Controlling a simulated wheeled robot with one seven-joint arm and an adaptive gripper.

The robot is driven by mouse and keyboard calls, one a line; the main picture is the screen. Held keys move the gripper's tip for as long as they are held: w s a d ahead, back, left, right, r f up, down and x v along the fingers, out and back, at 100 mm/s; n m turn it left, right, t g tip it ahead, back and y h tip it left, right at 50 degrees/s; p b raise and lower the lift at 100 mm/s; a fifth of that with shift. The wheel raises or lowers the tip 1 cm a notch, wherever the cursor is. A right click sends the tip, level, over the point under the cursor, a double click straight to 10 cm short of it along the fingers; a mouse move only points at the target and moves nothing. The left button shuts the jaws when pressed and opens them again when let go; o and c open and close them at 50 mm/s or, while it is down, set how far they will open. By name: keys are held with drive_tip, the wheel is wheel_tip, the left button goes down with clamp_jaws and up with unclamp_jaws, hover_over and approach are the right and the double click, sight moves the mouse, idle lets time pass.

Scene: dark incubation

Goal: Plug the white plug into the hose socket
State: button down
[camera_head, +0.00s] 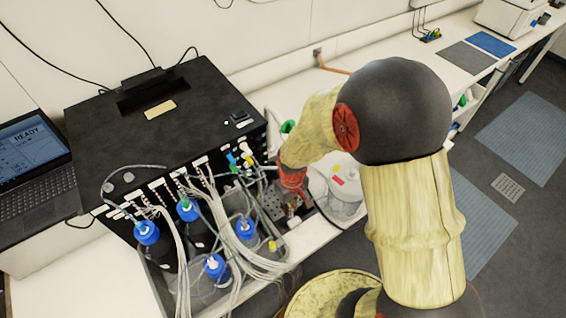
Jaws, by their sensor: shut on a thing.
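My gripper (294,205) points down beside the right front of the black instrument, below the red wrist part of my arm. It is shut on a small pale thing at its tips, which looks like the white plug (293,221), though it is too small and too covered to make out well. I cannot pick out the hose socket among the tubes and fittings around the gripper. I cannot tell whether the plug touches anything.
The black instrument (160,120) stands left, with blue-capped bottles (147,233) and a bundle of pale tubes (195,240) in front. A clear container (345,195) stands close right of my gripper. A laptop (38,160) sits at far left. Bench space (445,75) is free at upper right.

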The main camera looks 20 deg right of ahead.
drive_tip(key=shift+f+b, duration=0.45)
drive_tip(key=shift+f, duration=0.25)
idle(0.7)
drive_tip(key=c, duration=1.9)
unclamp_jaws()
drive_tip(key=shift+o, duration=0.4)
drive_tip(key=shift+r, duration=0.15)
wheel_tip(320, 180, up, 12)
drive_tip(key=shift+f, duration=0.1)
drive_tip(key=s+r+m+t+b, duration=0.3)
drive_tip(key=s+r+t+b, duration=0.2)
drive_tip(key=s+r+b, duration=0.3)
drive_tip(key=s+r, duration=0.4)
drive_tip(key=r, duration=0.1)
drive_tip(key=shift+d+t, duration=0.25)
drive_tip(key=shift+t, duration=0.05)
